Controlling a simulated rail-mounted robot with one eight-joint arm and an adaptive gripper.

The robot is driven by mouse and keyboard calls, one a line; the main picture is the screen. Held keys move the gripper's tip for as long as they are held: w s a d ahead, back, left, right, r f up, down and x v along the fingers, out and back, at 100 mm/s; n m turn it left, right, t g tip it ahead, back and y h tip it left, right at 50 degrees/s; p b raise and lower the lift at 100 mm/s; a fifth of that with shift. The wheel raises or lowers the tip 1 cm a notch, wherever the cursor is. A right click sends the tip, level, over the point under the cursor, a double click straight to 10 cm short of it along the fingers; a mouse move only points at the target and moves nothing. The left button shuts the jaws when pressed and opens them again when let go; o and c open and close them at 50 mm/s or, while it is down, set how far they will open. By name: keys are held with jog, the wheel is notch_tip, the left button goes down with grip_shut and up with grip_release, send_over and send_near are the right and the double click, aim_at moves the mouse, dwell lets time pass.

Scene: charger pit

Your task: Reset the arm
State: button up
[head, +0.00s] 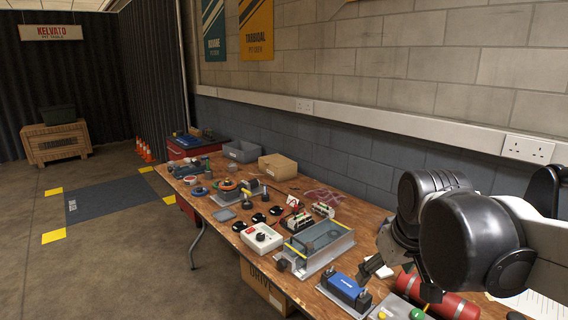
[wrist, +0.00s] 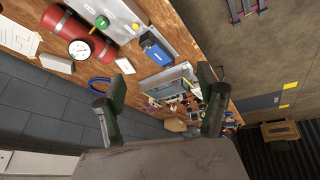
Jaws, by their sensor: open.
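My arm (head: 465,235) reaches in from the right of the head view, over the near end of the workbench. My gripper (head: 402,278) hangs above the bench top with its fingers apart. In the wrist view my gripper (wrist: 166,72) shows two dark green fingers spread wide, with nothing between them. The bench and its items lie beyond the fingertips, apart from them. Part of the gripper is hidden behind my arm in the head view.
The wooden workbench (head: 225,222) runs along a block wall. Near my gripper are a blue box-shaped part (head: 346,291), a red cylinder (head: 452,306) and a grey metal tray (head: 318,246). Several small parts crowd the bench further off. Open floor (head: 130,265) lies left.

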jog(key=s+f+m+t, duration=0.2)
jog(key=s+f, duration=0.1)
jog(key=s, duration=0.8)
jog(key=shift+m, duration=0.3)
jog(key=shift+s, duration=0.1)
dwell(1.4)
